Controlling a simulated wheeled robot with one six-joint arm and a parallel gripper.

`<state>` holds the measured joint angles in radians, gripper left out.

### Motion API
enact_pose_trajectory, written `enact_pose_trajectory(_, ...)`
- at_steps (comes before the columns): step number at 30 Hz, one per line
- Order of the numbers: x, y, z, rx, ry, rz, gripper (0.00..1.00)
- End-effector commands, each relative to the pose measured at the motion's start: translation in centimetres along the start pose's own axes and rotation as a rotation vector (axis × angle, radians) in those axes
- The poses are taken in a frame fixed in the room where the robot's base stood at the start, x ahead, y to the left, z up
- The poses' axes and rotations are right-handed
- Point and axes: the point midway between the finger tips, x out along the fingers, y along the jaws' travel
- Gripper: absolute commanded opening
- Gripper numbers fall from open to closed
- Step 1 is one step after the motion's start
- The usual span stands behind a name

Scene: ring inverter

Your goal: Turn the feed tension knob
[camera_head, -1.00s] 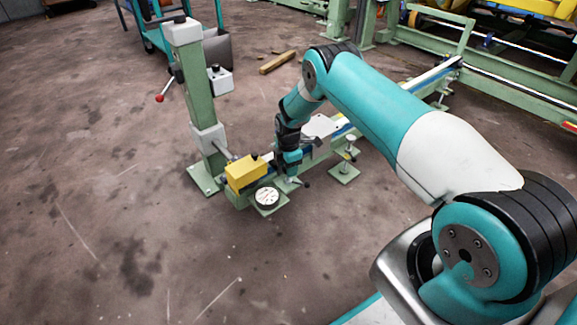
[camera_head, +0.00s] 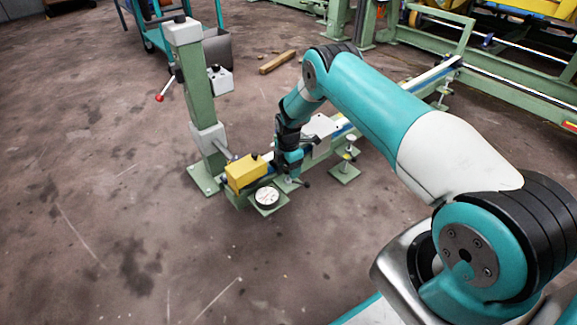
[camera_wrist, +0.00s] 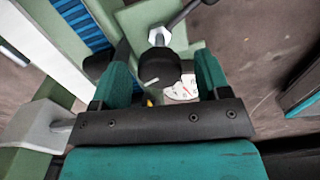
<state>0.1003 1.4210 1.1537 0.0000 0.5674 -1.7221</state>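A round black knob (camera_wrist: 158,72) with a white pointer line, which looks like the feed tension knob, shows in the wrist view. My gripper (camera_wrist: 163,60) has one teal finger on each side of the knob. A narrow gap shows between each finger and the knob, so the gripper looks open around it. In the head view my gripper (camera_head: 291,174) points down at the near side of the green machine rail, and it hides the knob there.
A white dial (camera_head: 267,197) on a green plate and a yellow block (camera_head: 246,172) stand just left of my gripper. A green post (camera_head: 196,100) with a red-tipped lever rises further left. A small stand (camera_head: 345,163) is to the right. The near floor is clear.

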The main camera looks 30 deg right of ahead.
Motion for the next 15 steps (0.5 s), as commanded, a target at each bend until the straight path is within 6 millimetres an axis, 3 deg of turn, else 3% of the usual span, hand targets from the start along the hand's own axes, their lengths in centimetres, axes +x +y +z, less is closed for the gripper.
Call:
enact_pose_trajectory(8,-0.8,0.1,0.0,0.000,0.000,0.001,0.70)
enact_pose_trajectory(15,-5.8,0.1,0.0,0.000,0.000,0.002,0.70)
